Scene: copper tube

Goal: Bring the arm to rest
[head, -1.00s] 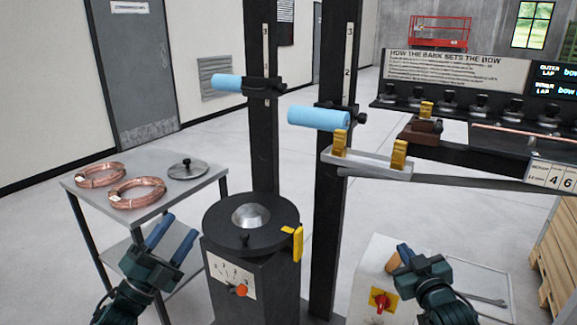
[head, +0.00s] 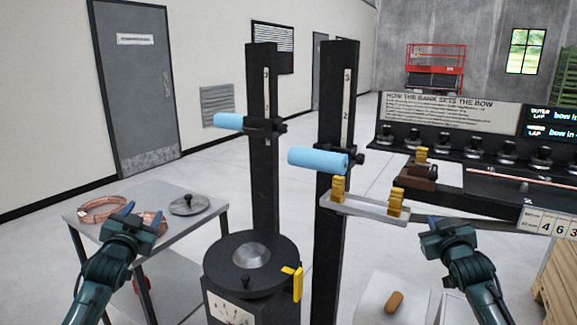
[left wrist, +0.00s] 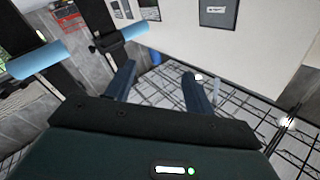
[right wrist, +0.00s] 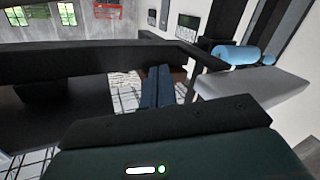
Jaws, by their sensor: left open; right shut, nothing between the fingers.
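My left gripper (head: 144,212) is raised in front of the small table at the left, overlapping the copper coils in the head view. Its two blue fingers stand apart with nothing between them in the left wrist view (left wrist: 159,85). The copper coils (head: 96,209) lie on the table, partly hidden by my left gripper. A copper tube (head: 520,178) lies along the bench.
A black round pedestal (head: 223,252) and two dark posts (head: 332,110) with blue rollers (head: 315,160) stand between my arms. A grey bar (head: 368,207) with yellow blocks reaches toward my right gripper. A brown handle (head: 394,302) lies on the pale box below.

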